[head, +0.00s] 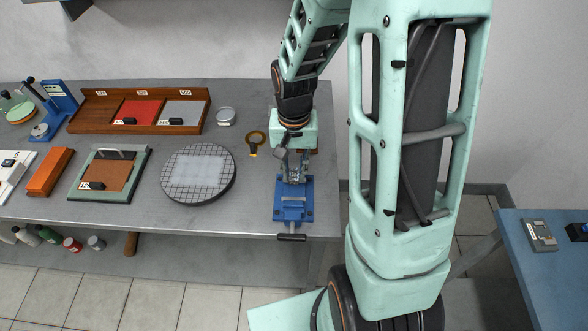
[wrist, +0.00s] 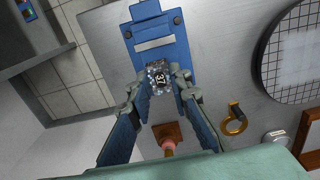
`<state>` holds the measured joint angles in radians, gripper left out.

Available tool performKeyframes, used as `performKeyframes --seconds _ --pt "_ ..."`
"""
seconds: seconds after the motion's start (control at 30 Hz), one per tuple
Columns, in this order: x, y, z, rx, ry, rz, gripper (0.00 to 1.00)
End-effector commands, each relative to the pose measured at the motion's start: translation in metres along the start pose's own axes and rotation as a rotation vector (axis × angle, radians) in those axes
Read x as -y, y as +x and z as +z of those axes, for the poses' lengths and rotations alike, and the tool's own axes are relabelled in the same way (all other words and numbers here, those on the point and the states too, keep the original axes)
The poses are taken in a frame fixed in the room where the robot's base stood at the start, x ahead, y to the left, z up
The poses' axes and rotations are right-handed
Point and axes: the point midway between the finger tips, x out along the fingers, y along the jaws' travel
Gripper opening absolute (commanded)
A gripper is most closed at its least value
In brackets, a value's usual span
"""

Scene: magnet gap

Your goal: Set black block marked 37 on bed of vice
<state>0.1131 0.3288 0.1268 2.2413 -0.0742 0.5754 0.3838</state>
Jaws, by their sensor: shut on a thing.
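A round gridded plate (head: 198,174) lies left of the vice. A wooden tray (head: 140,127) and a framed board (head: 110,175) are farther left. The table's right edge is close to the vice.

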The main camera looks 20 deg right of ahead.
Motion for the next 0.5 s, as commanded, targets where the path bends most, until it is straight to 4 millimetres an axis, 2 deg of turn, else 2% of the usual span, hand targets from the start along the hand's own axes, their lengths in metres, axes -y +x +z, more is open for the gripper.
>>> performKeyframes --seconds 0.5 --pt "0.0 0.036 0.0 0.0 0.0 0.0 0.0"
